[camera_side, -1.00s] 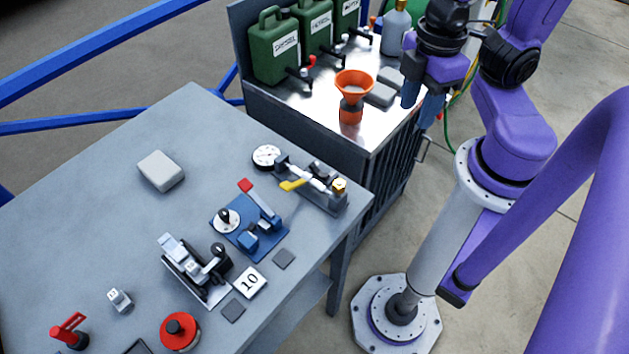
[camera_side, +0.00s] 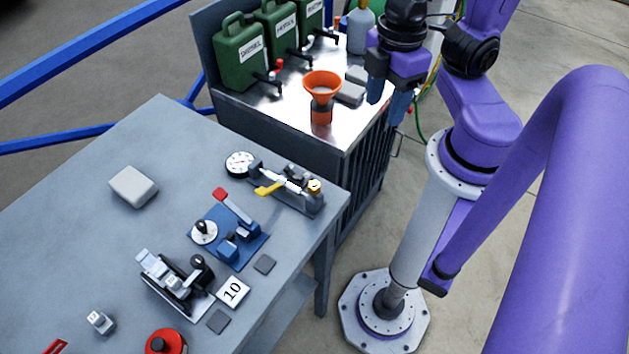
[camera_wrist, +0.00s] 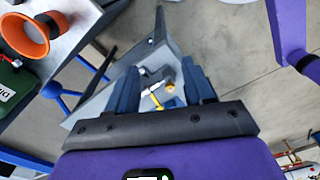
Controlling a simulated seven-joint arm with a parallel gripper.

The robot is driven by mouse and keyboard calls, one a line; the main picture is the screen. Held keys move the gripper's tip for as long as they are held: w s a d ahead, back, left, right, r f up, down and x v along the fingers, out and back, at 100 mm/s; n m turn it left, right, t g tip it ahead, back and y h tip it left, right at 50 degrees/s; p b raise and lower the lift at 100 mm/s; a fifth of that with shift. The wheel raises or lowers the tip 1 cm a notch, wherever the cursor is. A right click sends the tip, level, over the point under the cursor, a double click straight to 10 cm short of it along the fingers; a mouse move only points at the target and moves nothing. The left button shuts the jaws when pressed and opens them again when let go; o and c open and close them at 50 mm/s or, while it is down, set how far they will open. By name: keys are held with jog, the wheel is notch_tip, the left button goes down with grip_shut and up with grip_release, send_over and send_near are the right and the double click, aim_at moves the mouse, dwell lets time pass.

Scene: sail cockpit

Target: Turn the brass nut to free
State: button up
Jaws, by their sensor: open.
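The brass nut (camera_side: 314,186) sits on the right end of a grey valve fixture (camera_side: 298,198) near the right corner of the grey table. The fixture also carries a yellow lever (camera_side: 268,189). My gripper (camera_side: 388,98) is open and empty, pointing down, above and to the right of the nut in the side view, well apart from it. In the wrist view the nut (camera_wrist: 170,86) shows small and far off between the two blue fingers of my gripper (camera_wrist: 160,78). Its facets are too small to make out.
A white dial gauge (camera_side: 240,163) adjoins the fixture. A blue lever device (camera_side: 228,240) stands nearby. The cart behind bears an orange funnel (camera_side: 322,88), close left of my gripper, and green jerrycans (camera_side: 240,55). The table's back left is mostly clear around a grey block (camera_side: 133,187).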

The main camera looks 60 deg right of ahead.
jog(key=w+d+f+m+g+h, duration=0.2)
jog(key=w+d+f+m+g, duration=0.25)
jog(key=w+m, duration=0.2)
jog(key=m+t+y, duration=0.7)
jog(key=m+y, duration=1.2)
jog(key=m, duration=0.7)
send_near(314, 184)
jog(key=a, duration=0.3)
jog(key=w+a, duration=0.1)
jog(key=a, duration=0.6)
jog(key=shift+w+f, duration=0.2)
jog(key=shift+f, duration=0.1)
